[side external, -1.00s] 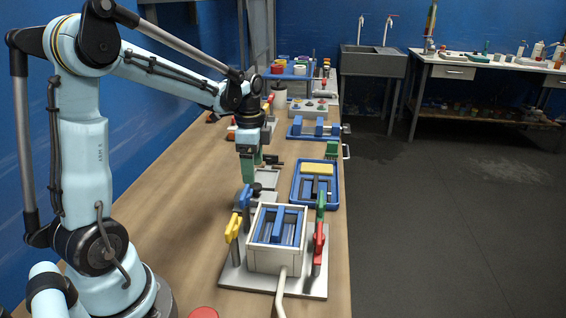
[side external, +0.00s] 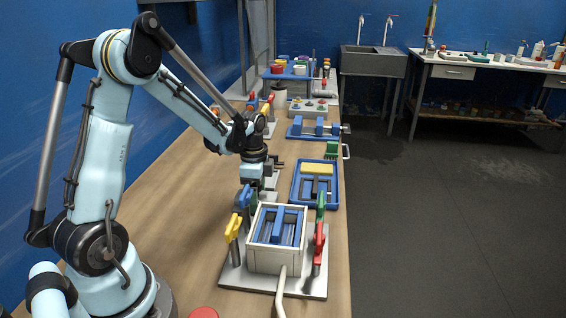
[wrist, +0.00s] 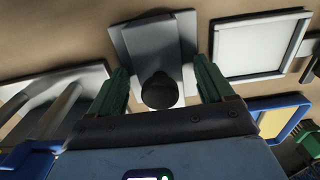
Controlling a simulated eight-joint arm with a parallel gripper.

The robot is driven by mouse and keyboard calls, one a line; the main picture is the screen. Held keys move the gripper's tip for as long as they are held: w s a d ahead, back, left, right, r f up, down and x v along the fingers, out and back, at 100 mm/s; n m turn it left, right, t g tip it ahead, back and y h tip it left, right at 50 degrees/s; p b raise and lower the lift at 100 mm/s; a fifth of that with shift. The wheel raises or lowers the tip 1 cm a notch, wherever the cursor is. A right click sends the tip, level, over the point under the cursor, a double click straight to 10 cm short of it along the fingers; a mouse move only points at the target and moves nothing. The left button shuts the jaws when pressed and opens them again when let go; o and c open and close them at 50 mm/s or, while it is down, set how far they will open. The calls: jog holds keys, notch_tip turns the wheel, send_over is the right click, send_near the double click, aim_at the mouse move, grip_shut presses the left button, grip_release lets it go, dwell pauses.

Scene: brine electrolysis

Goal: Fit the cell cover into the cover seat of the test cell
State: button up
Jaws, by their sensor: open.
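The cell cover looks like a grey stepped plate (wrist: 150,40) with a round black knob (wrist: 160,92), lying on the bench in the wrist view. My gripper (wrist: 160,72) is open, with one green finger on each side of the knob and a gap to both. In the side view my gripper points down just behind the test cell and largely hides the cover. The test cell (side external: 272,262) is a pale box on a grey baseplate, with blue bars across its top. Yellow, blue, red and green upright handles stand around it. I cannot make out the cover seat clearly.
A blue tray (side external: 334,198) with a yellow block stands behind the test cell on the right. A white square tray (wrist: 262,45) lies right of the cover in the wrist view. A pale hose leaves the cell's front. The bench left of the cell is clear.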

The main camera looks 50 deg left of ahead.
jog(key=shift+c, duration=0.5)
jog(key=c, duration=1.1)
jog(key=shift+r, duration=0.1)
jog(key=shift+c, duration=0.2)
